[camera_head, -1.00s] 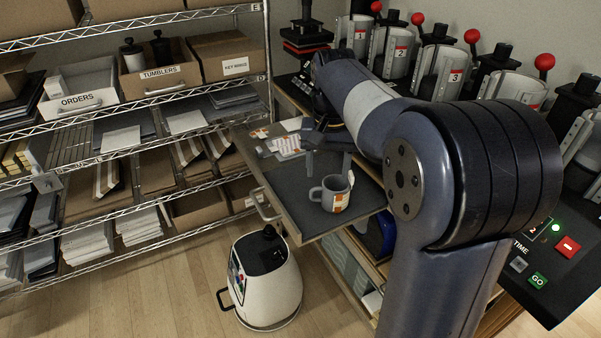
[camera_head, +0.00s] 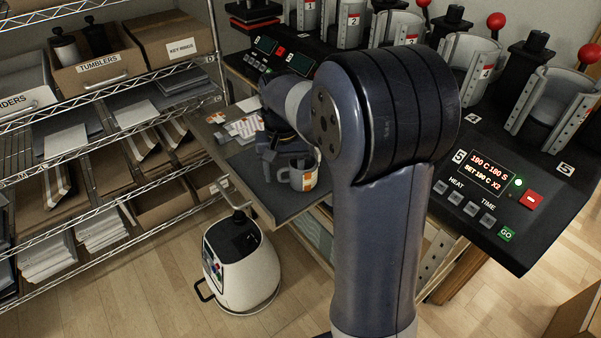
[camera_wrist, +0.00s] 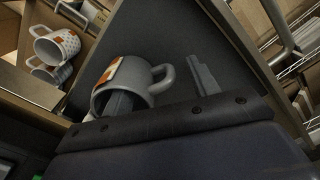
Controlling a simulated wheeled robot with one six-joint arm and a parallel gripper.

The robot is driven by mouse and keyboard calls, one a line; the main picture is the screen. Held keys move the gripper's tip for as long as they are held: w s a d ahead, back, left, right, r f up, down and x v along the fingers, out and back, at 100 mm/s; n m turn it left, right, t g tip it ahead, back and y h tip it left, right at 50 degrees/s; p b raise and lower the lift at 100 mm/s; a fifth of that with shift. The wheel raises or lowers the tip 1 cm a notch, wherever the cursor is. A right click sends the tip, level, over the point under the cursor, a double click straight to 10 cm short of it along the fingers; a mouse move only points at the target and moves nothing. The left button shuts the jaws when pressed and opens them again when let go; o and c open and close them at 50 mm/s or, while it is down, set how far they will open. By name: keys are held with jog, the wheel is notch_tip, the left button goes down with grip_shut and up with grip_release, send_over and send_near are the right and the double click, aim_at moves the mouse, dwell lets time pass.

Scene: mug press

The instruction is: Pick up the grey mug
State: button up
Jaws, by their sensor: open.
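In the wrist view the mug (camera_wrist: 133,76) lies between the open fingers of my gripper (camera_wrist: 158,80). One finger overlaps the mug's mouth; the other is beyond the handle. I cannot tell whether the first finger is inside the mug or in front of it.
A white-and-black rounded machine (camera_head: 241,262) stands on the floor below. Wire racks with boxes (camera_head: 95,75) fill the left. The press bench (camera_head: 500,215) is at right. A spotted mug (camera_wrist: 56,44) sits elsewhere in the wrist view.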

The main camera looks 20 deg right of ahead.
jog(key=shift+f, duration=0.7)
jog(key=shift+c, duration=0.5)
